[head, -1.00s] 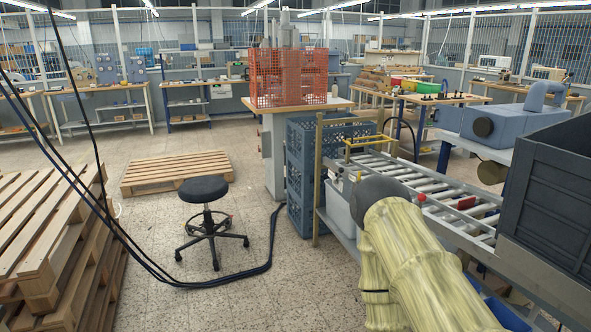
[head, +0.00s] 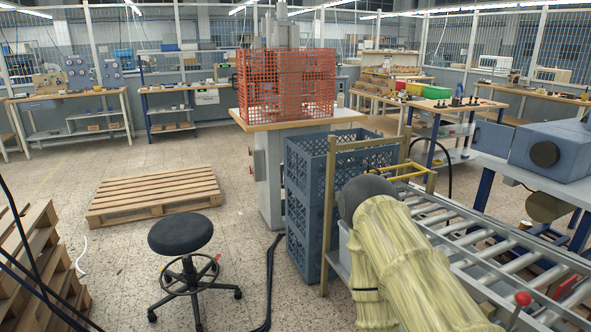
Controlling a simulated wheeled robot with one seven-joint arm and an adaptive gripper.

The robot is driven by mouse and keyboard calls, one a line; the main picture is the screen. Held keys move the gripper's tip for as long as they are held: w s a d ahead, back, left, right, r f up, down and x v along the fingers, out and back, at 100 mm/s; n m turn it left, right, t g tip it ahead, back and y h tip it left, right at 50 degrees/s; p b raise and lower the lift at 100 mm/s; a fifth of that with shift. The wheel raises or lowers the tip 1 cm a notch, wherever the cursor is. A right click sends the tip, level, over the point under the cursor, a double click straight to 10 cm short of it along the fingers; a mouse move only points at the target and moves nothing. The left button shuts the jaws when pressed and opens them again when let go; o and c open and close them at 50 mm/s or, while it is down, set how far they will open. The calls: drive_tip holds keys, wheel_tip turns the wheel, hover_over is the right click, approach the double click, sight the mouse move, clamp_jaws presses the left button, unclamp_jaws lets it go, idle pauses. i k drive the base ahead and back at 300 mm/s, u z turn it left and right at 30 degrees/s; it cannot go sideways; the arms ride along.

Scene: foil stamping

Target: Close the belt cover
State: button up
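No part in the head view can be named for certain as the belt cover. At the right stands a blue-grey machine (head: 562,150) with a black round knob on its front. A flat blue-grey panel (head: 492,140) stands out at its left side and may be an open cover, but I cannot tell. A brass-coloured disc (head: 548,207) shows below the machine. My arm, in a pale yellow sleeve with a dark rounded joint, reaches up from the bottom right. My gripper is not in view.
A roller conveyor (head: 500,255) with a red knob (head: 522,298) runs along the right. A black stool (head: 181,235), a pallet (head: 152,192) and stacked pallets (head: 40,260) are at left.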

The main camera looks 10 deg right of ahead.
sight(496, 139)
drive_tip(key=i, duration=2.25)
drive_tip(key=z, duration=2.05)
